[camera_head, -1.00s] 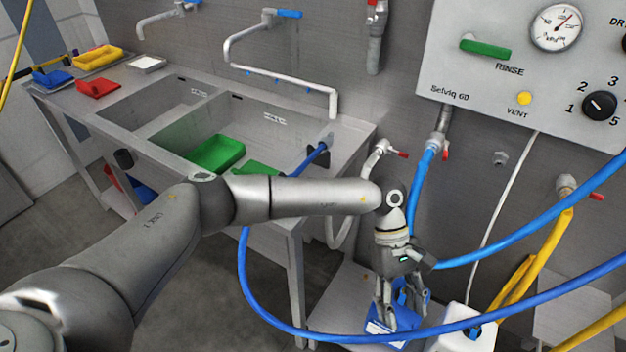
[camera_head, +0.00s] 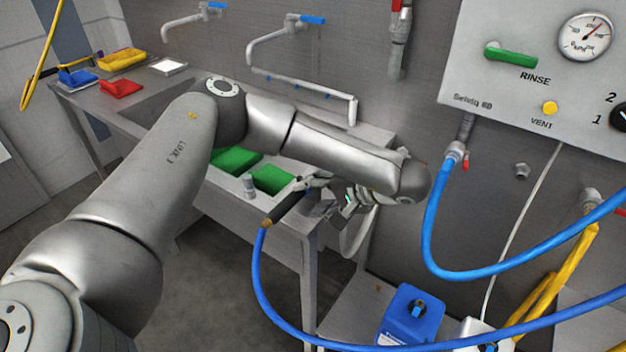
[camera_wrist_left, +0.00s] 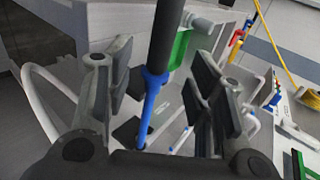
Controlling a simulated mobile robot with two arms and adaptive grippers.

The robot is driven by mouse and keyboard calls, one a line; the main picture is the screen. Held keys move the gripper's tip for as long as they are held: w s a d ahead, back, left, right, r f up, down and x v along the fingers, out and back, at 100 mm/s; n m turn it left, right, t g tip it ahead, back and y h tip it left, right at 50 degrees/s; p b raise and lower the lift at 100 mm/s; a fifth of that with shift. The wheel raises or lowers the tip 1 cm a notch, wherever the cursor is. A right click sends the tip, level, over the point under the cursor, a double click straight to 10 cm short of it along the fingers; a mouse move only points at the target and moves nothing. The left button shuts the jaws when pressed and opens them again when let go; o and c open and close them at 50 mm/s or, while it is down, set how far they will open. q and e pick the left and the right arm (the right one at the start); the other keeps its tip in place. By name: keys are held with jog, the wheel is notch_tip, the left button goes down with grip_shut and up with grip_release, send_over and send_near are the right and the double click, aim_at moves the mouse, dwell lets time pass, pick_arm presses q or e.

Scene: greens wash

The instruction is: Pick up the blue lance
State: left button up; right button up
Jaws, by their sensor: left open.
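The blue lance has a dark handle (camera_head: 287,206) with a brass-coloured end joined to a blue hose, at the sink's front right corner. In the left wrist view the blue tube (camera_wrist_left: 152,90) and dark handle run between the two fingers. My left gripper (camera_head: 318,196) is open at the lance, with a finger on each side of it in the wrist view (camera_wrist_left: 158,92). I cannot tell whether a finger touches it. My right gripper is not in view.
The steel sink table (camera_head: 300,228) holds green trays (camera_head: 272,180). A blue jug (camera_head: 408,318) stands low to the right of it. Blue hoses (camera_head: 500,268) and yellow hoses (camera_head: 560,275) hang at the right, under the wall panel (camera_head: 500,85).

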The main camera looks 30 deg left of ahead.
aim_at(298, 197)
pick_arm(q)
jog(key=p+x, duration=0.2)
jog(key=x, duration=0.3)
jog(key=shift+a+f, duration=0.15)
jog(key=shift+a, duration=0.2)
jog(key=shift+a+f, duration=0.15)
jog(key=shift+a, duration=0.05)
jog(key=shift+d, duration=0.1)
jog(key=shift+c, duration=0.8)
jog(key=c, duration=0.6)
